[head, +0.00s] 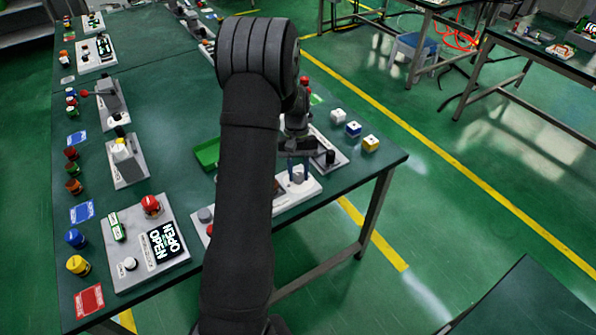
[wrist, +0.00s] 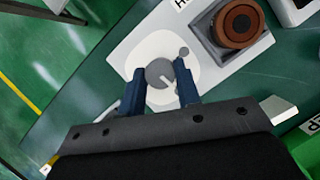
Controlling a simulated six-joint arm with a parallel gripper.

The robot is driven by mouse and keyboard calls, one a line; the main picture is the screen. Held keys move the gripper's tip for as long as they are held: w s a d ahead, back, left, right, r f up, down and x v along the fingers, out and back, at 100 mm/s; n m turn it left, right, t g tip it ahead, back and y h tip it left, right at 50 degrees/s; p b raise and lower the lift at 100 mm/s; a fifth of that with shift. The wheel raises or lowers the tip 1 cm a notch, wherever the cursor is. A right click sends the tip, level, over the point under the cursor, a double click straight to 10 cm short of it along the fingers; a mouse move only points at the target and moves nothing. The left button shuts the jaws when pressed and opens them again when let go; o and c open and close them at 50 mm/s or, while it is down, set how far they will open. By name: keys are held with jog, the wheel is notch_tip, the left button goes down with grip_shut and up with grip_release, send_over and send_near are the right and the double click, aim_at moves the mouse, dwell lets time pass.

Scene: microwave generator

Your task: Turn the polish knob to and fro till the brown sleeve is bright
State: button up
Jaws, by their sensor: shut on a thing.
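The polish knob (wrist: 157,72) is a round grey knob with a white pointer bar, on a white plate (wrist: 135,52) in the wrist view. My gripper (wrist: 160,78) has its blue fingers on either side of the knob, shut on it. The pointer slants toward the lower right of the wrist view. The brown sleeve (wrist: 240,22) sits in a grey block at the upper right, beside the plate. It looks reddish brown with a dark centre. In the head view my gripper (head: 297,166) is over the white base (head: 308,187) near the table's right edge; my arm hides much there.
White, blue and yellow cubes (head: 353,129) stand to the right at the table edge. A green tray (head: 207,154) lies left of my arm. A panel reading OPEN (head: 166,240) with a red knob (head: 151,206) is at the front left. Several coloured knobs line the left side.

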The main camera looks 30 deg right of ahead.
jog(key=shift+m, duration=0.5)
jog(key=o, duration=1)
jog(key=shift+c, duration=0.2)
jog(key=v, duration=1.7)
jog(key=shift+d+r, duration=0.2)
jog(key=shift+d, duration=0.25)
jog(key=shift+s, duration=0.15)
